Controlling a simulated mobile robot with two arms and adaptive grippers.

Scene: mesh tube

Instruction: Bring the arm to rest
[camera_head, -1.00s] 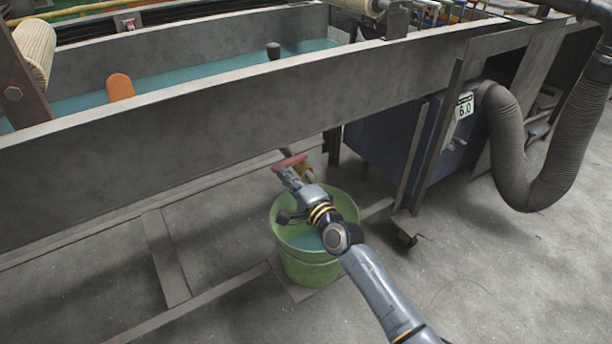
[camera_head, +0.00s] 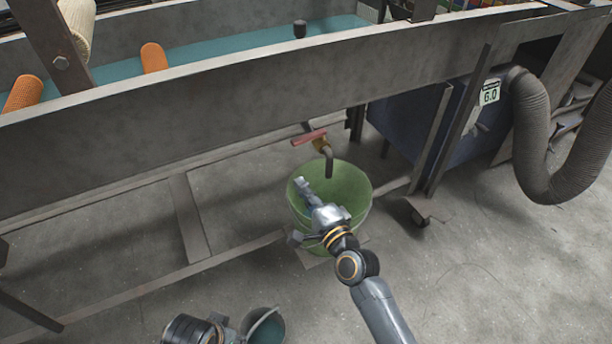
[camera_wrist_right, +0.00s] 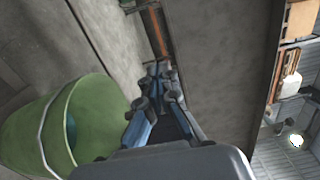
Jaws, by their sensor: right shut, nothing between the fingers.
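My right gripper (camera_head: 304,186) is shut and empty, over the mouth of the green bucket (camera_head: 348,185) in the head view. In the right wrist view its fingers (camera_wrist_right: 160,75) are together, beside the green bucket (camera_wrist_right: 25,135). The tap's red handle (camera_head: 309,137) is above and apart from the gripper, and its dark spout (camera_head: 329,165) points down toward the bucket. My left gripper (camera_head: 222,328) shows partly at the bottom edge, beside a grey cup (camera_head: 268,328) with a teal inside. Its fingers are too cut off to read.
A blue cabinet (camera_head: 410,125) and ribbed hose (camera_head: 535,140) stand right. The floor at lower right is clear.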

